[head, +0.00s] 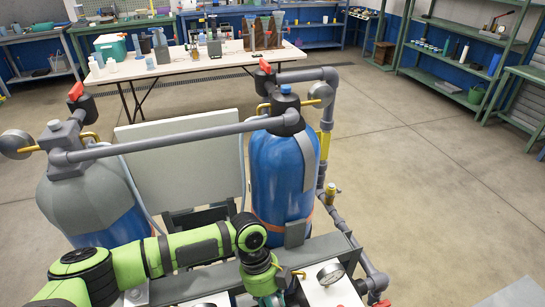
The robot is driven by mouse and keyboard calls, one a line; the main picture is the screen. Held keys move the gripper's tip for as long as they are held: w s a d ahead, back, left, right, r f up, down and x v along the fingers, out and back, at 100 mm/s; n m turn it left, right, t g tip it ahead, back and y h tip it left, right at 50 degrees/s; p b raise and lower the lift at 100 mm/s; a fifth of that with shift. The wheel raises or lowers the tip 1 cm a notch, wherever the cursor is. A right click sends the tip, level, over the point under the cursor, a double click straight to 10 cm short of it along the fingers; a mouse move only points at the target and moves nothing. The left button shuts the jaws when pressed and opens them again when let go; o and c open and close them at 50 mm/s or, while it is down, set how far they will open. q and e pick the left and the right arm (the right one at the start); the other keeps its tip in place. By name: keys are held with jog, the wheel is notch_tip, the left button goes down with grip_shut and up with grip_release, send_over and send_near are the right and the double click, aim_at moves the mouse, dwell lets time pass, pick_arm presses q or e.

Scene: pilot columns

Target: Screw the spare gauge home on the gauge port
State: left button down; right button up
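A round white-faced gauge (330,273) shows face up over the white surface in front of the blue column; I cannot tell if it is the spare or whether it is fixed. Other gauges sit at the column tops, one at far left (15,144) and one at right (322,92). A brass fitting (331,190) sits on the grey pipe right of the blue column; I cannot tell if it is the gauge port. My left arm comes in from the left and its gripper (268,293) points down at the bottom edge, left of the gauge, its fingers unclear. My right gripper is out of view.
Blue column (282,180) and grey-topped column (90,195) stand ahead, joined by a grey pipe (185,138) with red-handled valves. A dark rail (325,247) runs before them. A white table (190,65) and shelves stand behind. Floor at right is clear.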

pick_arm(q)
jog(key=shift+w+a+r+m, duration=0.15)
jog(key=shift+w+m, duration=0.25)
jog(key=shift+w, duration=0.2)
jog(key=shift+m+b, duration=0.4)
jog(key=shift+b, duration=0.1)
jog(key=shift+m+y, duration=0.3)
jog(key=shift+m, duration=0.1)
jog(key=c, duration=0.9)
grip_release()
jog(key=shift+c, duration=0.2)
jog(key=shift+w, duration=0.15)
jog(key=shift+s, duration=0.2)
